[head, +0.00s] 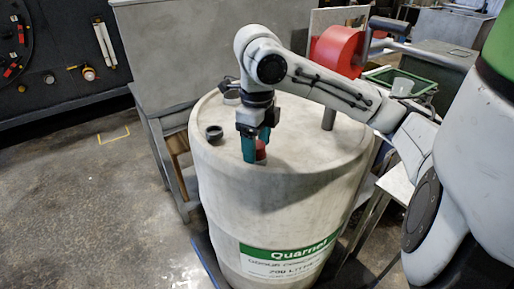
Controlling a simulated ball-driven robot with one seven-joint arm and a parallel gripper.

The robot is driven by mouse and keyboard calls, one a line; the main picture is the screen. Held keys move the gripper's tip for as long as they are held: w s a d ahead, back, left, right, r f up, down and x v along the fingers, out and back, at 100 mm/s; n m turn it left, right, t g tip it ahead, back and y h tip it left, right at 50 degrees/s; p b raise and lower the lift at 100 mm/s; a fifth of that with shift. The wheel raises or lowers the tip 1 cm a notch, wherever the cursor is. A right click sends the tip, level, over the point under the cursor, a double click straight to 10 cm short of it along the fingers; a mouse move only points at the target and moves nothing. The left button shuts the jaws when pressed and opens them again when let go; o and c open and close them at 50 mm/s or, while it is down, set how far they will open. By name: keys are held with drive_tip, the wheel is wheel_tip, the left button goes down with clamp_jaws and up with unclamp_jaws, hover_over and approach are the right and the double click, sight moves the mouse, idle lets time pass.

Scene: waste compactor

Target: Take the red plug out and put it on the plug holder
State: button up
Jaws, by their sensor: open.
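The red plug (261,152) is in the top of the pale Quarnel drum (290,215), close behind the teal fingers of my gripper (256,146). My gripper points down and is open. One finger hides part of the plug. I cannot tell whether the fingers touch it or how deep it sits. A small dark round cup or ring (214,133) is on the drum top to the left of my gripper. I cannot tell whether it is the plug holder.
A red round part (338,50) stands behind my arm. A green-rimmed tray (400,80) is at right. Grey metal panels stand behind the drum. The floor (90,200) at left is clear.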

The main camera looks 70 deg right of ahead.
drive_tip(key=m+p, duration=0.2)
drive_tip(key=m, duration=0.4)
drive_tip(key=m+p, duration=0.1)
drive_tip(key=m, duration=0.1)
drive_tip(key=shift+r+m, duration=0.15)
drive_tip(key=shift+m, duration=0.25)
drive_tip(key=m, duration=0.2)
drive_tip(key=shift+m+p, duration=0.3)
drive_tip(key=shift+p, duration=0.1)
drive_tip(key=shift+m+p, duration=0.65)
drive_tip(key=shift+m, duration=0.55)
drive_tip(key=m+p, duration=0.1)
drive_tip(key=m, duration=0.1)
drive_tip(key=shift+m, duration=0.4)
drive_tip(key=shift+c, duration=0.3)
